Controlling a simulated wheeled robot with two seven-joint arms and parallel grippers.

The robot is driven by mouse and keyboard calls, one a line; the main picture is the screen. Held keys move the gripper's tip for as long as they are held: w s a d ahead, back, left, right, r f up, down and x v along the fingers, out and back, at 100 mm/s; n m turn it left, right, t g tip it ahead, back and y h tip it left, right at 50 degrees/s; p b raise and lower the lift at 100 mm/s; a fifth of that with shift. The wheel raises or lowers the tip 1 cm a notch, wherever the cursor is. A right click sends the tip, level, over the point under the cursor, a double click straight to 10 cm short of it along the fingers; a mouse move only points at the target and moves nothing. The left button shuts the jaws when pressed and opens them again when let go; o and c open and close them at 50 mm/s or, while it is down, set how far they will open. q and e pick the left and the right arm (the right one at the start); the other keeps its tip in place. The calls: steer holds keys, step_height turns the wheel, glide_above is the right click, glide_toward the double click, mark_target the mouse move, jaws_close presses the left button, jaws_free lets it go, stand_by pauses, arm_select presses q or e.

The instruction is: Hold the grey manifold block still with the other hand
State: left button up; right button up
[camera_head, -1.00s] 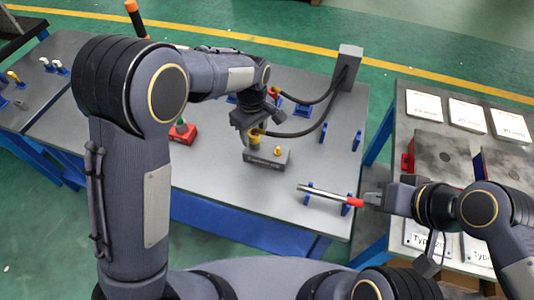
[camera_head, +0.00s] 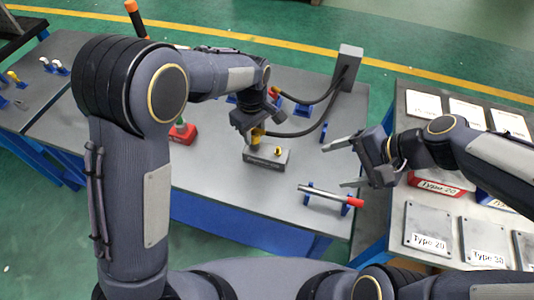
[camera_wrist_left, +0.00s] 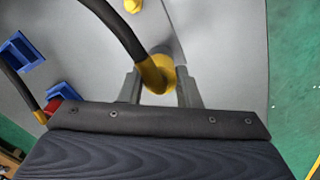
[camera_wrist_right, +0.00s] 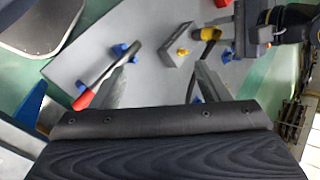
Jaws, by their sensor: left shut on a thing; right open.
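My left gripper (camera_head: 254,128) is shut on the yellow end of a black hose (camera_wrist_left: 160,75), at the block's left end. Whether that end is seated in the block is hidden. My right gripper (camera_head: 335,167) is open and empty, to the right of the block and apart from it, fingers pointing left towards it.
A silver tool with a red handle (camera_head: 331,196) lies on blue supports (camera_head: 346,208) in front of my right gripper. A grey post (camera_head: 348,66) with black hoses (camera_head: 318,124) stands behind. A side table with labelled plates (camera_head: 431,229) is at the right.

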steer(key=w+a+f+m+y, duration=0.2)
steer(key=w+f+m, duration=0.4)
steer(key=w, duration=0.1)
steer(key=m, duration=0.6)
glide_toward(288, 159)
steer(key=shift+s+a+y, duration=0.2)
steer(key=shift+a+y, duration=0.1)
steer(key=shift+y, duration=0.1)
steer(key=shift+w+a+f, duration=0.1)
steer(key=shift+a+f, duration=0.05)
steer(key=shift+f, duration=0.1)
steer(key=shift+x, duration=4.3)
steer(key=c, duration=1)
steer(key=shift+r, duration=0.1)
